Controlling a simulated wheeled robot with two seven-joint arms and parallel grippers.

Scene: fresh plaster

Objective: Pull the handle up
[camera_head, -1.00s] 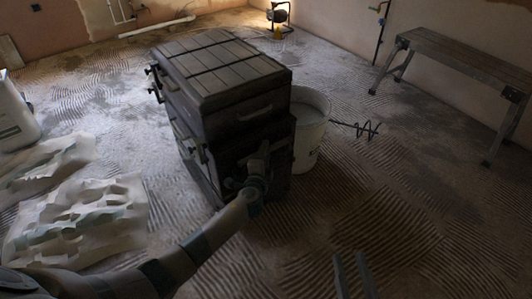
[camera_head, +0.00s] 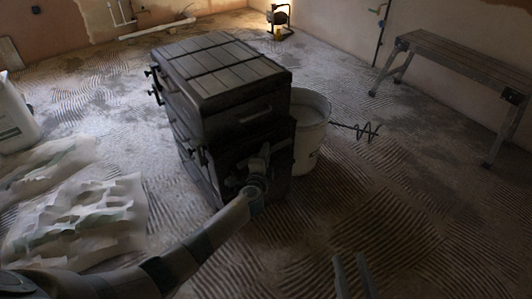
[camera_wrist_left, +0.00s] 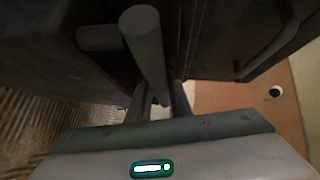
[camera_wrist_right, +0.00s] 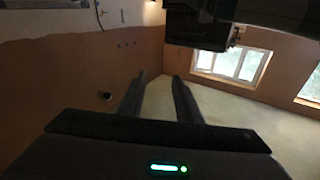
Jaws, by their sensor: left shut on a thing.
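A dark stacked tool box (camera_head: 225,75) with a ribbed lid stands on the floor in the middle of the head view. A round grey bar handle (camera_wrist_left: 146,45) sticks out from its dark side in the left wrist view. My left gripper (camera_head: 258,162) is at the box's lower near face. Its fingers (camera_wrist_left: 160,102) are shut on the handle, and the handle's end hides part of the grip. My right gripper (camera_head: 350,260) is low in the head view, away from the box. Its fingers (camera_wrist_right: 158,80) are apart, with nothing between them.
A white bucket (camera_head: 309,135) stands close against the box's right side, with a dark spiral mixer (camera_head: 358,130) beside it. Crumpled sheets (camera_head: 85,215) lie at left. A bench (camera_head: 460,60) stands at right. The ridged floor at front right is clear.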

